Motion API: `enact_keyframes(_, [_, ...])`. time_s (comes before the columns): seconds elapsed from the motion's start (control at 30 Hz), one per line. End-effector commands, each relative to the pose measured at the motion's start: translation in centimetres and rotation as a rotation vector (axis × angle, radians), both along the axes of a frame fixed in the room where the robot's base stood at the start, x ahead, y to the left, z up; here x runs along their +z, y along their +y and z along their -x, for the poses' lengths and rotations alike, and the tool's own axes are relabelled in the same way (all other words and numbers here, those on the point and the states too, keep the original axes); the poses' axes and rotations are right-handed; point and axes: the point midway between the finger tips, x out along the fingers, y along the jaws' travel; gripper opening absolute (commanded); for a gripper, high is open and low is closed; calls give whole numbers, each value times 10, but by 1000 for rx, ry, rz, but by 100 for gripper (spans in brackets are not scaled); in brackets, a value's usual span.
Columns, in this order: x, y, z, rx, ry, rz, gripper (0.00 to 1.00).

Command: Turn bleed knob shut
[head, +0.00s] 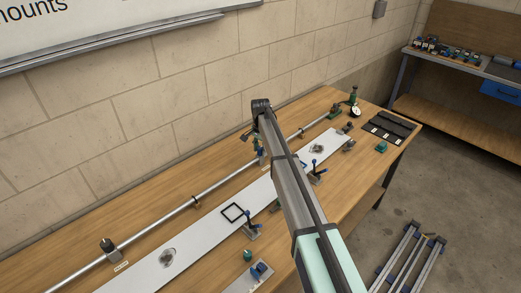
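No part is clearly marked as the bleed knob at this size. A dark knob-like part (106,243) stands on a block at the near left end of the long metal tube (165,210). A green fitting with a dial gauge (354,110) stands at the tube's far right end. My arm reaches up and across the bench from the lower right. My gripper (258,146) hangs below the arm's end, close to the tube, and is mostly hidden. I cannot see its fingertips or whether it holds anything.
A long white plate (205,236) lies along the wooden bench (70,240), with blue-handled clamps (250,231) along it. Small green parts (247,255) and dark trays (393,125) lie on the bench. A block wall runs behind. A second bench (455,110) stands at right.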

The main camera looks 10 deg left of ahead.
Motion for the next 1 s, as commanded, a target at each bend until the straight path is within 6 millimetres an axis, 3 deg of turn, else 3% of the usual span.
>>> enact_keyframes(0.03, [0, 0, 0, 0, 0, 0, 21])
enact_keyframes(0.1, [0, 0, 0, 0, 0, 0, 0])
enact_keyframes(0.57, [-1, 0, 0, 50, 1, 1, 0])
enact_keyframes(1.0, [-2, 1, 0, 370, 0, 0, 0])
